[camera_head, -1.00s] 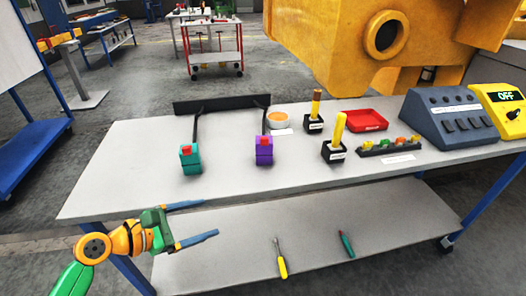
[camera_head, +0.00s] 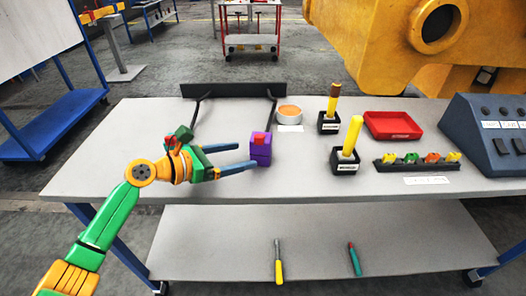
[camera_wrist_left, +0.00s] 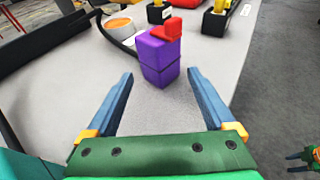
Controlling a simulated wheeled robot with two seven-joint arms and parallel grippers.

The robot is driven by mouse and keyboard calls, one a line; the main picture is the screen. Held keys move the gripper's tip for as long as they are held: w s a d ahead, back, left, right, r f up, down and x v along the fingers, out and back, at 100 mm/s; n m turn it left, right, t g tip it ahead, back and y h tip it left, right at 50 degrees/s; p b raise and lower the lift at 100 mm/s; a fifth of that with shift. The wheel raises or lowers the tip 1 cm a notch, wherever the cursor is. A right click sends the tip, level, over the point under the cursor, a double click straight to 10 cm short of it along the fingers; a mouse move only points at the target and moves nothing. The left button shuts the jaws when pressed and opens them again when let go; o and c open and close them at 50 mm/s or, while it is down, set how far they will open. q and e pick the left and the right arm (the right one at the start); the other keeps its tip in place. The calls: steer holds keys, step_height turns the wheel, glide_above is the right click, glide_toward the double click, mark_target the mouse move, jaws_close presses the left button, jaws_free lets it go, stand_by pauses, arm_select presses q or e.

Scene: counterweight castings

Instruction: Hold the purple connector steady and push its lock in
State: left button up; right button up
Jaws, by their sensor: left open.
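The purple connector (camera_head: 261,154) stands upright on the table, its red lock (camera_head: 260,138) raised on top. In the left wrist view, the purple connector (camera_wrist_left: 158,60) sits centrally at the far end of the finger gap, its red lock (camera_wrist_left: 168,29) towards the right. My left gripper (camera_head: 248,156) is open, its fingertips close to the connector. The wrist view shows a gap on both sides, with neither finger touching it. A small green gripper with blue fingers, apparently my right one (camera_wrist_left: 294,156), shows at the wrist view's lower right edge; its opening is unclear.
A dark bar (camera_head: 232,90) with black cables stands behind. My left arm mostly hides the teal connector. To the right are a white round container (camera_head: 289,116), two handles in black holders (camera_head: 345,162), a red tray (camera_head: 393,125) and a terminal strip (camera_head: 417,163).

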mark_target(257, 152)
arm_select(q)
steer(key=shift+w+d+f+b, duration=0.5)
steer(key=shift+d+f+b, duration=0.1)
steer(key=shift+d+f, duration=0.15)
steer(key=shift+w+d+p, duration=0.2)
steer(key=shift+w+d, duration=0.25)
steer(key=shift+d, duration=0.2)
steer(key=shift+w+d+p, duration=0.2)
steer(key=shift+w+d, duration=0.25)
steer(key=shift+d, duration=0.15)
steer(key=shift+w+d+f, duration=0.2)
steer(key=shift+w+d, duration=0.05)
steer(key=shift+d, duration=0.2)
arm_select(e)
steer(key=shift+a+f, duration=0.15)
steer(key=shift+f, duration=0.8)
